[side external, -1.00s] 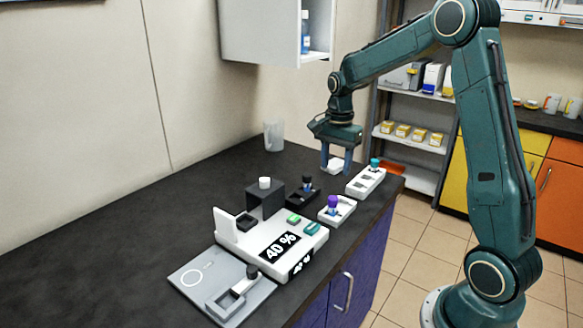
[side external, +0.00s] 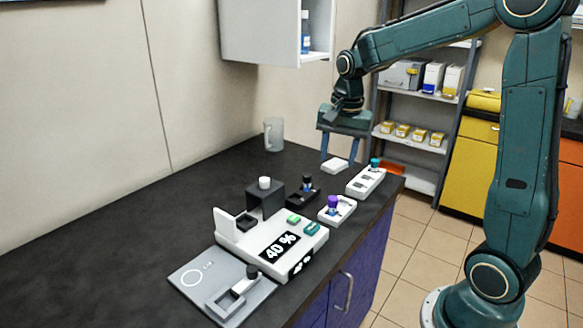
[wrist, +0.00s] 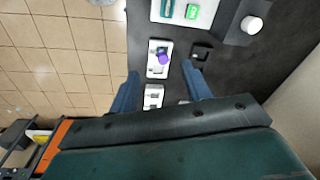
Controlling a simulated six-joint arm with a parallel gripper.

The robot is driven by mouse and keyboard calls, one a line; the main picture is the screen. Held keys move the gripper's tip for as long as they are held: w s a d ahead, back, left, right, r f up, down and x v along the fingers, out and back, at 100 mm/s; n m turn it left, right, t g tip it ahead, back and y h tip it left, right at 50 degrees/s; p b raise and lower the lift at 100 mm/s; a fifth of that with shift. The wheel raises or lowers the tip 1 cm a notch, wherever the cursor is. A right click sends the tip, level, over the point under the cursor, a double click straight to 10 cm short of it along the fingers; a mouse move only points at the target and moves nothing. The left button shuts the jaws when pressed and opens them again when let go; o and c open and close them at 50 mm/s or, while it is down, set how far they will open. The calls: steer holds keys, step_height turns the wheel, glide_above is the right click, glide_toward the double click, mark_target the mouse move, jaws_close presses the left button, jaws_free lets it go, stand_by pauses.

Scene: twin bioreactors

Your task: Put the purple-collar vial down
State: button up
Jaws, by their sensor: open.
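The purple-collar vial (side external: 333,204) stands upright in a small white holder (side external: 346,208) near the counter's right edge. It also shows in the wrist view (wrist: 162,57), seen from above in its white holder (wrist: 154,72). My gripper (side external: 338,158) is open and empty, its two blue fingers pointing down above the counter's far end, behind and apart from the vial. In the wrist view my fingers (wrist: 160,69) are spread, with the vial appearing between and slightly beyond the tips. The vial's lower part is hidden by the holder.
A white rack (side external: 362,187) with a teal-capped vial (side external: 375,164) stands behind the holder. The counter's left side is clear.

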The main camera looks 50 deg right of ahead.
steer(key=s+a+r+n+t, duration=0.2)
steer(key=s+a+n, duration=0.4)
steer(key=s, duration=0.3)
steer(key=s+a+r+n+t, duration=0.2)
steer(key=s+a+n, duration=0.4)
steer(key=s, duration=0.3)
steer(key=shift+s+a+r+n, duration=0.2)
steer(key=shift+a+r+n, duration=0.1)
steer(key=shift+n, duration=0.6)
